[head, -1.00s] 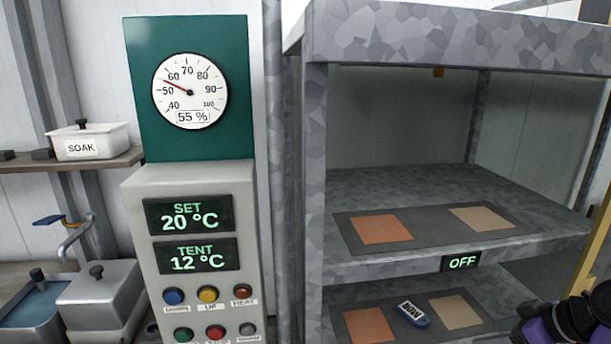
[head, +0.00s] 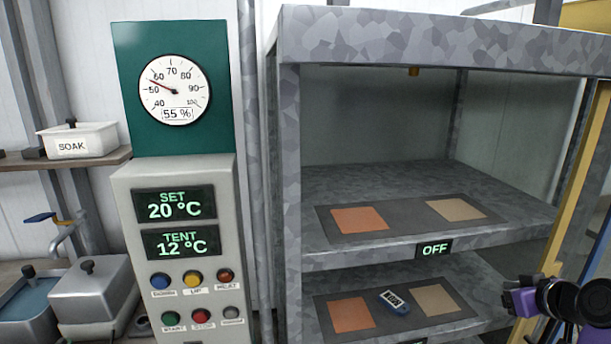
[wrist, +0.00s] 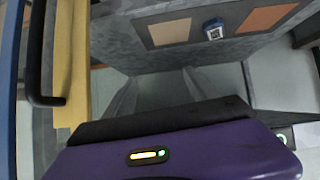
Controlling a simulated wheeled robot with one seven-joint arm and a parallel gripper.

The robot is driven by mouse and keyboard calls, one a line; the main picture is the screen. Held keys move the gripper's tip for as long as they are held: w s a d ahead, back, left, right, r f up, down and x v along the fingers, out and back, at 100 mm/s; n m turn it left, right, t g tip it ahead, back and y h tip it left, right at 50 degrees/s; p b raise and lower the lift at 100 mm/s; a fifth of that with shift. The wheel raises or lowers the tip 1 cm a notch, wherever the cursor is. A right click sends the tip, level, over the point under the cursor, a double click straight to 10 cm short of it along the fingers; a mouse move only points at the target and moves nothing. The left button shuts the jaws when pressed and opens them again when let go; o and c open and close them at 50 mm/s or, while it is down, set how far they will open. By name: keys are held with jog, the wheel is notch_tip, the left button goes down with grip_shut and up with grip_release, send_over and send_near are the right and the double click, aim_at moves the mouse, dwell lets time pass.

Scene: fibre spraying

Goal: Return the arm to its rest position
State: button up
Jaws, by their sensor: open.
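My gripper (head: 518,299) shows as a purple and black hand at the lower right of the head view, at the end of my dark arm. It is in front of the cabinet's right side, beside the lower shelf. The jaws are open and nothing shows between them.
A grey cabinet (head: 430,38) has two visible shelves with orange and tan squares; a blue tag (head: 395,303) lies on the lower one. A yellow-edged door (head: 575,190) stands close to my arm. A control panel (head: 180,260) and soak box (head: 80,139) are left.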

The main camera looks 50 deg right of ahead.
jog(key=w+a+f+m+h, duration=0.1)
jog(key=w+a+m+h, duration=0.35)
jog(key=w, duration=0.35)
jog(key=w+a+f+n+t+b, duration=0.1)
jog(key=w+a+t, duration=0.1)
jog(key=a, duration=0.8)
jog(key=w+a+f+n+t, duration=0.1)
jog(key=w+a+t, duration=0.1)
jog(key=a, duration=0.8)
jog(key=s+a+f+n+t+y, duration=0.1)
jog(key=s+a+n+y, duration=0.2)
jog(key=a, duration=0.5)
jog(key=s+a+f+n+t+y+b, duration=0.1)
jog(key=s+a+f+n+y, duration=0.1)
jog(key=a, duration=0.7)
jog(key=s+a+f+n+y, duration=0.1)
jog(key=s+a+n+y, duration=0.4)
jog(key=a+y, duration=0.2)
jog(key=shift+s+a+f+t, duration=0.15)
jog(key=shift+a+f+t, duration=0.2)
jog(key=shift+a, duration=0.4)
